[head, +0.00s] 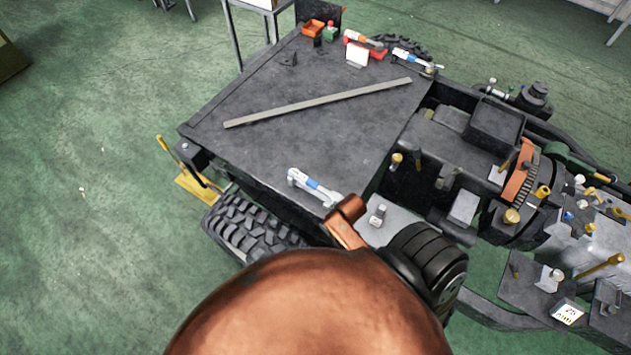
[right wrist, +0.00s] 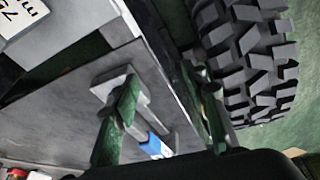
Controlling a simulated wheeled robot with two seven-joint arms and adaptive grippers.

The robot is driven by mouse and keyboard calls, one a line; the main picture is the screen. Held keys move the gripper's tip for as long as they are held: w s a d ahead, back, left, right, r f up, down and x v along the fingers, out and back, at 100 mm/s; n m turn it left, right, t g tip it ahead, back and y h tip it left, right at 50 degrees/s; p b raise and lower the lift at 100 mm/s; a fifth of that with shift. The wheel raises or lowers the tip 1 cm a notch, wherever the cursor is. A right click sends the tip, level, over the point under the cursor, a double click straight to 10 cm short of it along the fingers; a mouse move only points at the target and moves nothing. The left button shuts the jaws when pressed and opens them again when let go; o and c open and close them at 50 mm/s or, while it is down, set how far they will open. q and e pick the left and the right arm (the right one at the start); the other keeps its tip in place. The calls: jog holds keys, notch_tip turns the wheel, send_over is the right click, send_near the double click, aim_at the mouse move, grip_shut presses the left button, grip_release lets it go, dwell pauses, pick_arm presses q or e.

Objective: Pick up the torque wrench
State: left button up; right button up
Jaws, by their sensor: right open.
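A torque wrench (head: 313,186) with a white and blue handle lies on the dark deck of the chassis, near its front edge in the head view. In the right wrist view its pale metal head and blue band (right wrist: 152,146) show below my right gripper (right wrist: 160,78). That gripper is open with nothing held. Its left finger overlaps the wrench in the picture, and its right finger is over the deck's edge. I cannot tell whether a finger touches the wrench. In the head view my copper-coloured arm hides the right gripper. My left gripper is not in view.
A second blue-and-white wrench (head: 413,60) and an orange-banded tool (head: 362,38) lie at the deck's far end. A long flat bar (head: 318,103) crosses the deck. A tyre (head: 250,228) is beside the near edge. Axle parts (head: 495,125) crowd the right.

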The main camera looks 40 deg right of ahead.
jog(key=n+y+p, duration=0.1)
jog(key=n+p, duration=0.1)
send_near(312, 182)
notch_tip(312, 182, down, 3)
jog(key=s, duration=0.3)
jog(key=w, duration=0.3)
jog(key=shift+w+d+f+t+y, duration=0.25)
jog(key=shift+d+f+t+y, duration=0.05)
jog(key=shift+d+t+y, duration=0.1)
jog(key=shift+w+f, duration=0.15)
jog(key=shift+w, duration=0.15)
jog(key=shift+x, duration=0.85)
jog(key=x, duration=0.6)
jog(key=shift+s+a, duration=0.15)
jog(key=shift+a, duration=0.1)
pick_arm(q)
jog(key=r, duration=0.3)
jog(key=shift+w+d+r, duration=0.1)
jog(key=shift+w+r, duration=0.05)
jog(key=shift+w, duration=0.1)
pick_arm(e)
jog(key=shift+c, duration=0.7)
grip_shut()
